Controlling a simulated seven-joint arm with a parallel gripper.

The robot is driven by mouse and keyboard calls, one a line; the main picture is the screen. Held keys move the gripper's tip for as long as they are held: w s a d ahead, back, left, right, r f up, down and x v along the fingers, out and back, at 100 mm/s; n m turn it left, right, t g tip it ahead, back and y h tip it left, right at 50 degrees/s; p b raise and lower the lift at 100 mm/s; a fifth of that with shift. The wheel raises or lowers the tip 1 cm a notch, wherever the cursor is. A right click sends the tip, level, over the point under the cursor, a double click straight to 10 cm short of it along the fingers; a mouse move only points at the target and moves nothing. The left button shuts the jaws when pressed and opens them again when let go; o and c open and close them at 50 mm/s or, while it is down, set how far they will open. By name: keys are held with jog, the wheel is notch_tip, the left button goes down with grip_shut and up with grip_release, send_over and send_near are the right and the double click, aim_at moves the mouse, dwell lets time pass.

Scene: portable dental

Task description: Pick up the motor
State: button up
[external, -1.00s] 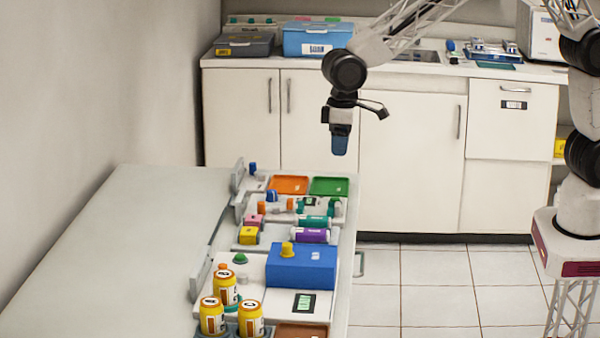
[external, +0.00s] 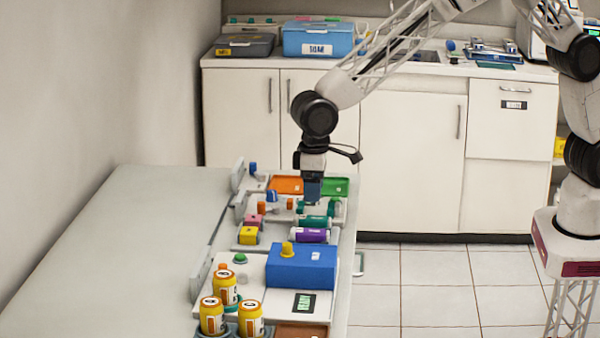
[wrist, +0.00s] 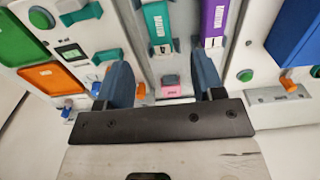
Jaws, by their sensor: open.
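A teal cylinder with a white label that seems to read "Motor" lies on the panel bench, in the external view (external: 318,221) and at the top of the wrist view (wrist: 156,22). A purple cylinder with a similar, less legible label lies beside it, in the external view (external: 310,235) and the wrist view (wrist: 214,20). My gripper (external: 311,198) is above the bench by the teal parts, fingers pointing down. In the wrist view my gripper (wrist: 163,72) is open and empty, its fingers apart. The cylinders lie beyond the fingertips, apart from them.
A blue box with a yellow knob (external: 302,265) stands nearer the camera. Yellow canisters (external: 225,287) stand at the front. Orange (external: 286,185) and green (external: 335,186) trays lie behind. A pink block (wrist: 171,85) shows between the fingers. The grey tabletop (external: 120,255) to the left is clear.

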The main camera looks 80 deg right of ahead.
aim_at(312, 217)
jog(key=shift+f, duration=1.25)
jog(key=shift+w+f, duration=0.1)
jog(key=shift+f, duration=2.5)
jog(key=c, duration=1)
jog(key=shift+r, duration=0.15)
